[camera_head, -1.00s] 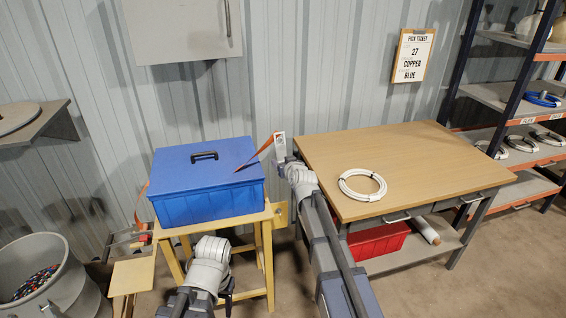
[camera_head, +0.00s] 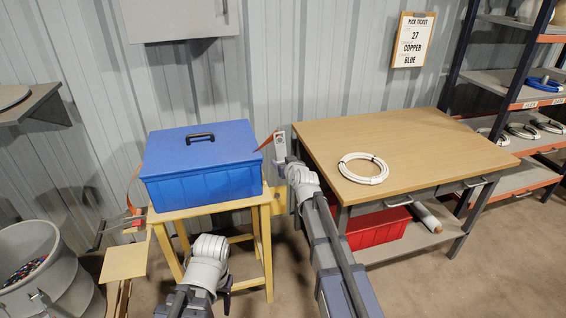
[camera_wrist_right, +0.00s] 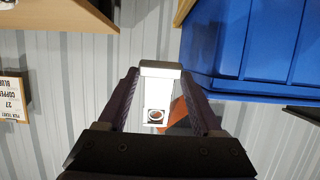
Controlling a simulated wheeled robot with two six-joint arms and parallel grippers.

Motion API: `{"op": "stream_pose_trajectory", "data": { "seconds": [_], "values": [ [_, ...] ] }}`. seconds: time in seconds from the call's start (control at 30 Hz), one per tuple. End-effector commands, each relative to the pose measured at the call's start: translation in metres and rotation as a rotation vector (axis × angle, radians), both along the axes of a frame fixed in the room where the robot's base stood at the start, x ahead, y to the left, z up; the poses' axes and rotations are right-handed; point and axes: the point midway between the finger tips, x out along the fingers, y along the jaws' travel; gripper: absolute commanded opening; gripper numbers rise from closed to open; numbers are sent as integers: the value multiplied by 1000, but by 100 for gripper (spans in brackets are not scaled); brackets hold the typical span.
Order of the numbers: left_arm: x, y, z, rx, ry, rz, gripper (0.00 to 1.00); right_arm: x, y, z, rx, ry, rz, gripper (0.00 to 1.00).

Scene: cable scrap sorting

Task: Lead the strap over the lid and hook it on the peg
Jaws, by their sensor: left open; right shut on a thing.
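The blue box (camera_head: 205,184) stands upright on a yellow stand, its lid (camera_head: 170,150) down with a black handle on top. The orange-brown strap (camera_head: 266,141) runs from the lid's right edge to a pale end piece (camera_head: 280,146). My right gripper (camera_head: 283,163) is shut on this end piece, right of the box and apart from it. The end piece, with a round hole, also shows between the fingers in the right wrist view (camera_wrist_right: 157,90). My left gripper (camera_head: 227,284) is open, low in front of the stand, mostly hidden by its wrist. I cannot make out the peg clearly.
The yellow stand (camera_head: 262,232) has a yellow plate (camera_head: 279,196) at its right side. A wooden workbench (camera_head: 430,135) with a white cable coil (camera_head: 363,168) stands close right of my right arm. A grey bin (camera_head: 40,250) is at the lower left.

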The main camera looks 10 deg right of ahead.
Motion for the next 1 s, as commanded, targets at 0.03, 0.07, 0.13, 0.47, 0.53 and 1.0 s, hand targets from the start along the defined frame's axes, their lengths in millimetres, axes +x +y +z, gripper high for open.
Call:
{"op": "stream_pose_trajectory", "data": {
  "seconds": [0.03, 0.07, 0.13, 0.47, 0.53, 1.0],
  "values": [
    [0, 0, -8, 0, 0, 0, 55, -1, 0, -8, 0, 0, 0, 7],
    [0, 0, -10, 0, 0, 0, 55, -2, -1, -10, 0, 0, 0, 7],
    [0, 0, -15, 0, 0, 0, 55, -3, -1, -15, 0, 0, 0, 7],
    [0, 0, -39, 0, 0, 0, 55, -9, -3, -39, 0, 0, 0, 7],
    [0, 0, -44, 0, 0, -1, 55, -10, -3, -44, 0, 0, 0, 7],
    [0, 0, -77, 0, 0, 0, 55, -18, -6, -77, 0, 0, 0, 7]
  ]
}}
